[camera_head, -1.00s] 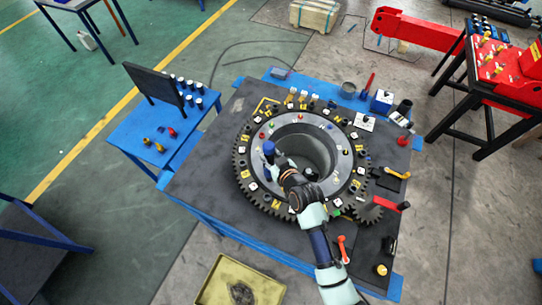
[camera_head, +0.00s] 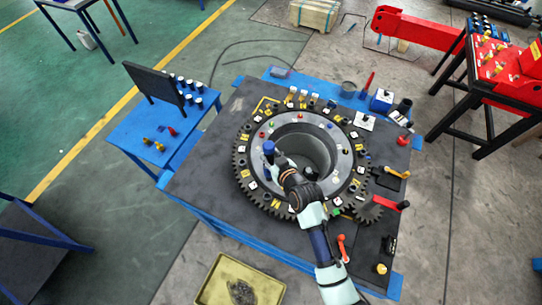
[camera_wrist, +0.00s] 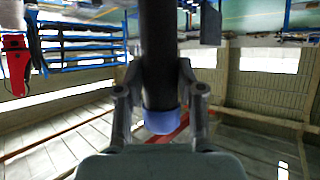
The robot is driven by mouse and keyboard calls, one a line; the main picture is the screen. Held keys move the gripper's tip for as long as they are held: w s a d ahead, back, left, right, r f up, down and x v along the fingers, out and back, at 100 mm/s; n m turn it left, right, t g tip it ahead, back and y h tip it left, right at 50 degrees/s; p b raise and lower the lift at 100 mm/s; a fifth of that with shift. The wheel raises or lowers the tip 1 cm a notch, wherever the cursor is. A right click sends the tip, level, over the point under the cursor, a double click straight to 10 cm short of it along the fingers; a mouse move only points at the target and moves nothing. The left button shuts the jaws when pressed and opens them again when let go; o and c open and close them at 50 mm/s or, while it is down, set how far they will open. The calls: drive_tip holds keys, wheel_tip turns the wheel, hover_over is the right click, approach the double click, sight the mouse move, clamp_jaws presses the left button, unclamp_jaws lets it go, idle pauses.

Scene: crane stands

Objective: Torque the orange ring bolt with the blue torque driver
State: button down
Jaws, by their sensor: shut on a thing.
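The blue torque driver (camera_head: 268,147) shows its blue top over the left part of the grey flanged ring (camera_head: 258,170). My gripper (camera_head: 276,159) is shut on it. In the wrist view, the driver is a black shaft with a blue end (camera_wrist: 161,121), held between the two fingers. The driver's lower tip is hidden, so I cannot tell whether it touches a bolt. Small coloured bolt heads sit around the ring, among them a red one (camera_head: 262,135) and a green one (camera_head: 271,124). They are too small for me to tell which is the orange one.
The ring lies on a dark-topped blue table (camera_head: 215,150). Blocks, a can (camera_head: 348,88) and a white-topped box (camera_head: 364,121) stand along its back and right. A small gear (camera_head: 368,211) and a red handle (camera_head: 390,204) lie at right. A blue side stand (camera_head: 135,125) is at left.

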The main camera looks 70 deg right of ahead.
sight(270, 148)
drive_tip(key=shift+r, duration=0.1)
idle(0.7)
drive_tip(key=shift+r+p, duration=2.4)
drive_tip(key=shift+r, duration=0.3)
drive_tip(key=shift+w, duration=0.1)
